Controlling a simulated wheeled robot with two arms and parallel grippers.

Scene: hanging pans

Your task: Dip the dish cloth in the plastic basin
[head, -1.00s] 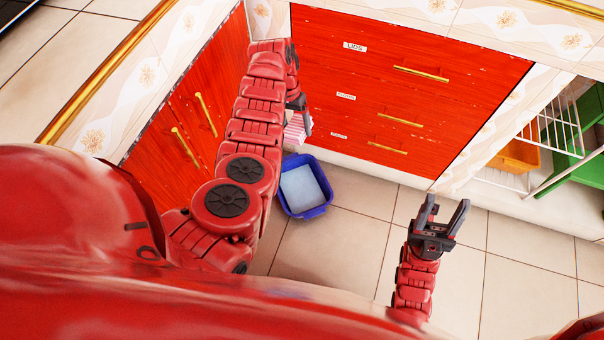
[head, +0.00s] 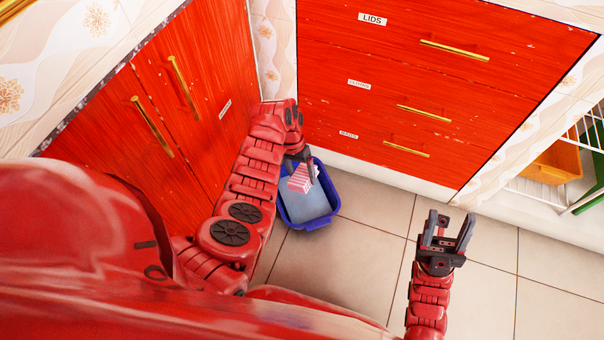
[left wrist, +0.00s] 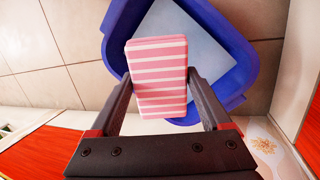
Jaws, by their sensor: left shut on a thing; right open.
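The dish cloth, a folded pink and white striped block, shows in the head view (head: 300,178) and in the left wrist view (left wrist: 157,75). My left gripper (head: 302,165) is shut on the cloth, one finger at each side; its fingers also show in the left wrist view (left wrist: 160,88). The blue plastic basin (head: 326,192) stands on the floor with pale water in it. The cloth is over the basin; I cannot tell whether it touches the water. The basin's rim (left wrist: 238,50) surrounds much of the cloth in the left wrist view. My right gripper (head: 447,232) is open and empty.
Red drawers (head: 420,80) with gold handles stand behind the basin, and red cupboard doors (head: 185,90) stand to the left. An orange bin (head: 556,163) sits on a rack at the right. The tiled floor (head: 350,265) is clear in front of the basin.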

